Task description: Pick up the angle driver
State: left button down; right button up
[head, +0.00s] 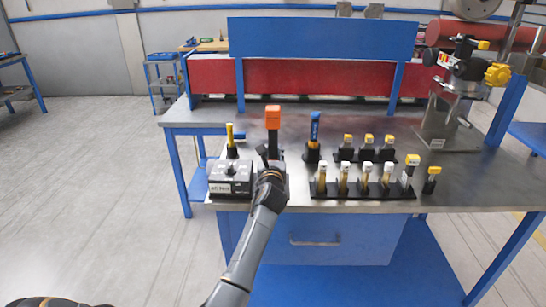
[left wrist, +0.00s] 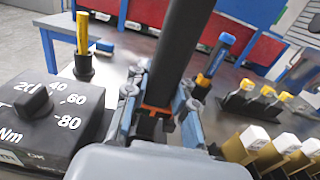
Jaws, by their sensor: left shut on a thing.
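The angle driver (head: 273,119), a black upright tool with a blocky orange top, stands at the front left part of the workbench. My left gripper (head: 269,170) is shut on its lower black part. In the left wrist view the black shaft of the driver (left wrist: 180,55) rises between the fingers of my left gripper (left wrist: 158,115), with an orange band low on it. The driver's lower end is hidden by the gripper, so I cannot tell whether it touches its holder. My right gripper is not in view.
A dark torque tester box (head: 231,178) is close left of the gripper, with a yellow-handled tool (head: 230,136) behind it. A blue-handled tool (head: 315,128) stands to the right. A valve stand (head: 446,120) is farther right.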

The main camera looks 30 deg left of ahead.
aim_at(273, 142)
pick_arm(q)
jog(key=shift+w+r, duration=0.1)
jog(key=shift+r, duration=0.15)
jog(key=shift+r, duration=0.1)
notch_tip(273, 142, up, 2)
jog(key=shift+a, duration=0.1)
jog(key=shift+r, duration=0.85)
jog(key=v, duration=1.8)
jog(key=shift+f+b, duration=0.25)
jog(key=shift+b, duration=0.1)
jog(key=c, duration=1.6)
grip_release()
jog(key=shift+c, duration=0.2)
grip_shut()
